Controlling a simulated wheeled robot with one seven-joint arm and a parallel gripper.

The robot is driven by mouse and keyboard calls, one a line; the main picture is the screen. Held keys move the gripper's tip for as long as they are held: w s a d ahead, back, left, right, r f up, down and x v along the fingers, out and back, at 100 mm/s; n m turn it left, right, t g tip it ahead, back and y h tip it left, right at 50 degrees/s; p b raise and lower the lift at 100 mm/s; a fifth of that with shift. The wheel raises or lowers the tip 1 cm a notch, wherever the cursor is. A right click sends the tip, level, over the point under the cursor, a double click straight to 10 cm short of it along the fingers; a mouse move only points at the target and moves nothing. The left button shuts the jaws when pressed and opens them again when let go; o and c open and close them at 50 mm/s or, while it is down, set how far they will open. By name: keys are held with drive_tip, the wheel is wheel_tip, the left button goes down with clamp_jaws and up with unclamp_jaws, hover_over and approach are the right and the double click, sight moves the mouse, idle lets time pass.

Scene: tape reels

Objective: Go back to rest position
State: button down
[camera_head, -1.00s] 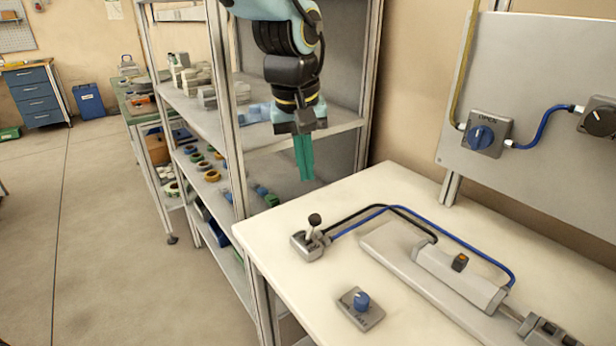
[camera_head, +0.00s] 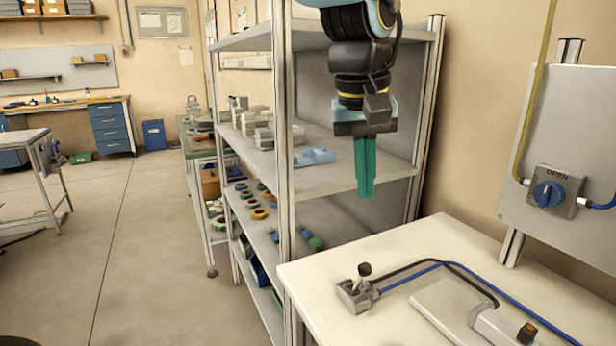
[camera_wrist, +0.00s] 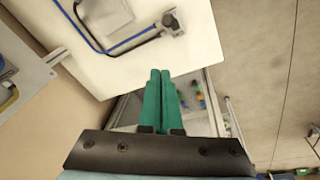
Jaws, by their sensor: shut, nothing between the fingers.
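My gripper (camera_head: 366,192) hangs from my raised arm with its green fingers pointing down and pressed together, empty. In the head view it is in front of the metal shelf unit (camera_head: 286,170), above and behind the far left part of the white table (camera_head: 325,268). In the wrist view the gripper (camera_wrist: 160,72) shows its two green fingers side by side with nothing between them. The table's edge lies just beyond the fingertips in that view.
On the table are a lever switch (camera_head: 356,290) with cables and a grey device (camera_head: 470,318). A panel with a blue OPEN knob (camera_head: 549,194) stands at right. The shelves hold tape reels (camera_head: 260,213) and grey blocks. The floor at left (camera_head: 140,260) is mostly clear.

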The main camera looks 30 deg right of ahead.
drive_tip(key=shift+w, duration=0.1)
drive_tip(key=w+a+f+n, duration=0.1)
drive_tip(key=w+a+f, duration=0.3)
drive_tip(key=w+a, duration=0.3)
drive_tip(key=w+a+f+n, duration=0.2)
drive_tip(key=w+a+f, duration=0.2)
drive_tip(key=w+a, duration=0.4)
drive_tip(key=w+a+f+n+y, duration=0.1)
drive_tip(key=a+f, duration=0.3)
drive_tip(key=a, duration=0.7)
drive_tip(key=a+f+n, duration=0.1)
drive_tip(key=a+f, duration=0.3)
drive_tip(key=a, duration=0.7)
drive_tip(key=shift+w+a+n+t+y, duration=0.35)
drive_tip(key=shift+a+n+t+y, duration=0.05)
